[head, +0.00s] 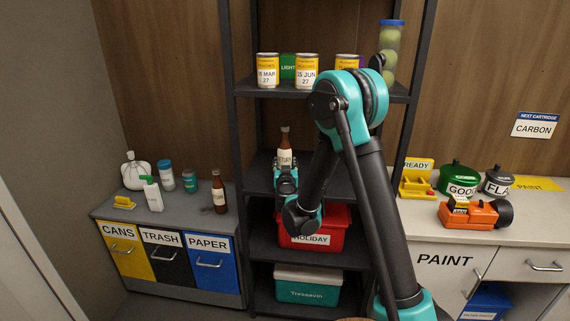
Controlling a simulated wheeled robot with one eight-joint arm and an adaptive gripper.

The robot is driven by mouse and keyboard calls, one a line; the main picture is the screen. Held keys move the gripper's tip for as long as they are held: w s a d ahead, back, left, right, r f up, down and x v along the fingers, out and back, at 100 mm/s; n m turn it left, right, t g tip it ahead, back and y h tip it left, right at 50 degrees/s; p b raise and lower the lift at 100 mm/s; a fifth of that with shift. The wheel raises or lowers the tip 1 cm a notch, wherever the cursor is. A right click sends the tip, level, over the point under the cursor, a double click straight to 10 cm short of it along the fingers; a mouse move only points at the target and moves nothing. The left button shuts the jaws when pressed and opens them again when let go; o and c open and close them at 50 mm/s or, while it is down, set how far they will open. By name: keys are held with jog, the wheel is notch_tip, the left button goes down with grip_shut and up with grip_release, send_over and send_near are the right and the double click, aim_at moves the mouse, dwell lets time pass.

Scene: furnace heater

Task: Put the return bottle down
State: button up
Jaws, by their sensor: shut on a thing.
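The return bottle (285,148) is a brown bottle with a cream label, part of which reads "ETUR". It is upright in front of the shelf unit, at the height of the middle shelf (258,176). My gripper (286,177) is shut on its lower part, which the fingers hide. I cannot tell whether the bottle's base touches the shelf. Another brown bottle (219,193) stands on the grey top of the sorting bins (165,213) at the left.
Cans (306,71) and a tall jar (390,52) stand on the upper shelf. A red box (315,236) labelled HOLIDAY is below my gripper. My arm hides part of the shelves.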

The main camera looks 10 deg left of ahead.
jog(key=shift+f, duration=0.1)
jog(key=o, duration=1.4)
jog(key=shift+o, duration=0.2)
